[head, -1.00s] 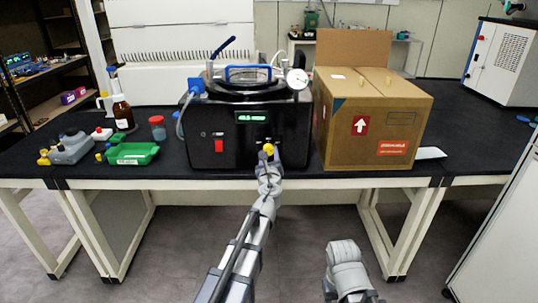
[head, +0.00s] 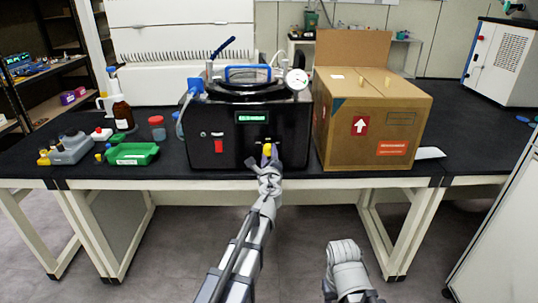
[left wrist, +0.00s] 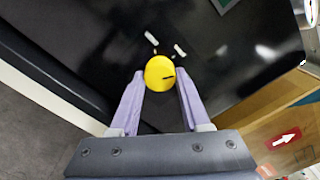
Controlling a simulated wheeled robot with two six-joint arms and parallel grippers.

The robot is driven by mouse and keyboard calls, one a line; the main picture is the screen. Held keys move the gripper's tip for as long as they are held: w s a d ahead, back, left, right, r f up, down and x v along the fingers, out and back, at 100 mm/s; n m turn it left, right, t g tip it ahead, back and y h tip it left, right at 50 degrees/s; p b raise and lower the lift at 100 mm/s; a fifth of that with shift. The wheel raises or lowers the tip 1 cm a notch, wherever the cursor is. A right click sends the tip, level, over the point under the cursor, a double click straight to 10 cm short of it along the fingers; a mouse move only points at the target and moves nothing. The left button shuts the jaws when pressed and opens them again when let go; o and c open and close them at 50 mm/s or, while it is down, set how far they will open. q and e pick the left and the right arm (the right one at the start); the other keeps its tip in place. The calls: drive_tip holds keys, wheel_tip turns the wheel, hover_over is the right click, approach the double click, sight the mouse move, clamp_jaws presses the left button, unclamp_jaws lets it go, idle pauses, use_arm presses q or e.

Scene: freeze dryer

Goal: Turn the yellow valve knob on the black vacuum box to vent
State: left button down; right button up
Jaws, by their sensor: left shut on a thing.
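The black vacuum box (head: 205,120) stands on the dark bench with a lit green display and a red switch on its front. Its yellow valve knob (head: 266,149) is low on the front, and it also shows in the left wrist view (left wrist: 159,73) with a dark mark pointing right. My left gripper (head: 267,160) is at the knob. In the left wrist view its two pale purple fingers (left wrist: 161,88) lie on either side of the knob, shut on it. Two short white marks show beyond the knob. My right arm shows at the bottom, but its fingers do not show.
A cardboard box (head: 340,135) stands close to the right of the vacuum box. A green tray (head: 132,153), a brown bottle (head: 122,113) and a grey container (head: 72,150) stand on the bench to the left. The floor before the bench is clear.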

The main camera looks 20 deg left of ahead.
use_arm(q)
drive_tip(key=n, duration=0.4)
drive_tip(key=shift+n, duration=0.3)
drive_tip(key=n, duration=0.4)
drive_tip(key=shift+r+n, duration=0.1)
drive_tip(key=shift+n, duration=0.2)
drive_tip(key=n, duration=0.4)
drive_tip(key=shift+n, duration=0.3)
drive_tip(key=shift+s+r+n, duration=0.1)
drive_tip(key=shift+n, duration=1.7)
drive_tip(key=shift+c, duration=1.9)
unclamp_jaws()
